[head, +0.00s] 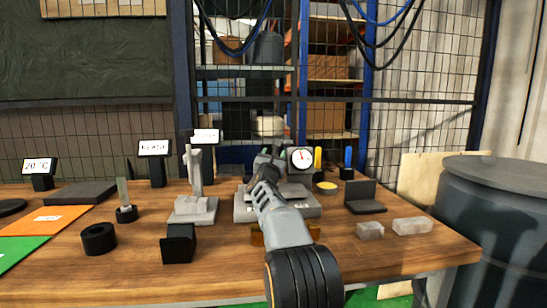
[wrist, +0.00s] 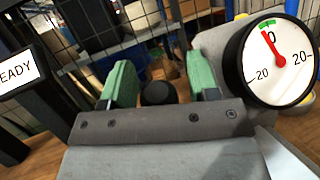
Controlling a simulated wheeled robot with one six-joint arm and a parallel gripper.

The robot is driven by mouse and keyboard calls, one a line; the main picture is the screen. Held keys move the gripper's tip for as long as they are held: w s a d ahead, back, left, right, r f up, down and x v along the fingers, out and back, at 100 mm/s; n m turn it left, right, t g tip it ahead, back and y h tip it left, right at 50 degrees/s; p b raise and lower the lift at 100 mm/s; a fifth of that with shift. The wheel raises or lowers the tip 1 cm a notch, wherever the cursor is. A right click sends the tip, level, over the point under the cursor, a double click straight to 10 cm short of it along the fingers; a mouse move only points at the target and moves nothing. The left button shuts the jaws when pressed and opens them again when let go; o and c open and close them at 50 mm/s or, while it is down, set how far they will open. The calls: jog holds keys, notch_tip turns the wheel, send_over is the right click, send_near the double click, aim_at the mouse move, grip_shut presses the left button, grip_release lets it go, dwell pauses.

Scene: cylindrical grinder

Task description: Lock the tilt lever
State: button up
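My gripper (head: 264,160) is over the grey fixture (head: 305,206) at the middle of the bench in the head view. In the wrist view my gripper (wrist: 160,85) is open, with a green finger on each side. A round black knob (wrist: 158,93) shows between the fingers, apart from both in the picture. It may be the end of the tilt lever; its shaft is hidden behind the gripper body. A dial gauge (wrist: 275,62) stands right of the fingers, its red needle near zero; it also shows in the head view (head: 300,158).
A grey stand (head: 195,205) is left of the fixture, and a READY display (head: 154,148) stands behind it. A black bracket (head: 366,198) and clear blocks (head: 411,226) are at right. A black ring (head: 99,238) and black holder (head: 179,244) are at front left.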

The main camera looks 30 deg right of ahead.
jog(key=shift+b+v, duration=0.5)
jog(key=shift+v, duration=3.25)
jog(key=shift+r, duration=0.1)
